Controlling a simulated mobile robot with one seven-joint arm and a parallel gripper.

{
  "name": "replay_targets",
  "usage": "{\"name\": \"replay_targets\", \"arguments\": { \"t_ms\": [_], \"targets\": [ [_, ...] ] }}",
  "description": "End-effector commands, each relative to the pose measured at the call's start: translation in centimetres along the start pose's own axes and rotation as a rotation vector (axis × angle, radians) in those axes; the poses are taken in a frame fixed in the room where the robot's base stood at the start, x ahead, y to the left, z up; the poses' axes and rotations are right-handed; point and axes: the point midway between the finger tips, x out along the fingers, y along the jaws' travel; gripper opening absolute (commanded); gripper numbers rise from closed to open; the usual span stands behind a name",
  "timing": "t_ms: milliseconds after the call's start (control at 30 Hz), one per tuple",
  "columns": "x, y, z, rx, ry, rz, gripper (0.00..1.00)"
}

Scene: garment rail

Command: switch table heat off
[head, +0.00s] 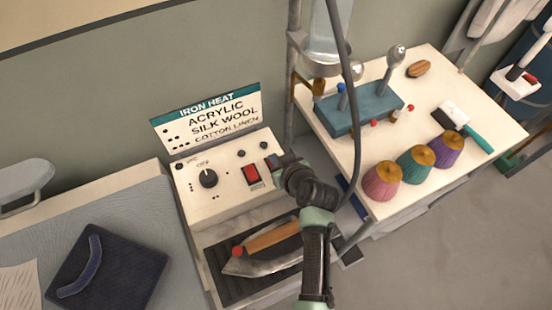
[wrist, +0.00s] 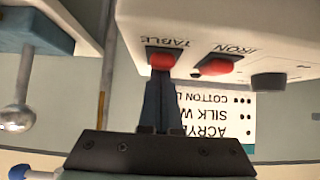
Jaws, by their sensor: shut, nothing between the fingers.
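The white control box (head: 222,200) stands at the middle in the head view and shows upside down in the wrist view (wrist: 290,25). Its red TABLE switch (wrist: 161,59) is straight ahead of my fingertips in the wrist view. The red IRON switch (wrist: 222,65) is beside it and also shows in the head view (head: 251,174). My gripper (wrist: 161,82) is shut and empty, its tips at the TABLE switch; I cannot tell whether they touch it. In the head view my gripper (head: 276,164) hides the TABLE switch. The switch's rocker position is unclear.
A black knob (head: 208,178) is on the box, with an iron-heat sign (head: 212,118) behind. An iron (head: 262,264) rests on a dark pad below. Thread cones (head: 382,182) and a blue rack (head: 362,108) stand on the right table. Dark folded cloth (head: 115,275) lies left.

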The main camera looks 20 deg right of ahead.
Motion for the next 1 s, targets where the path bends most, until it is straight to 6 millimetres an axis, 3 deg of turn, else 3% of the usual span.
{"name": "replay_targets", "arguments": {
  "t_ms": [733,1000],
  "targets": [
    [0.7,-0.1,-1.7,-0.001,0.0,-0.001,0.0],
    [-1.0,-0.9,-6.4,-0.004,0.002,-0.002,0.0]
  ]
}}
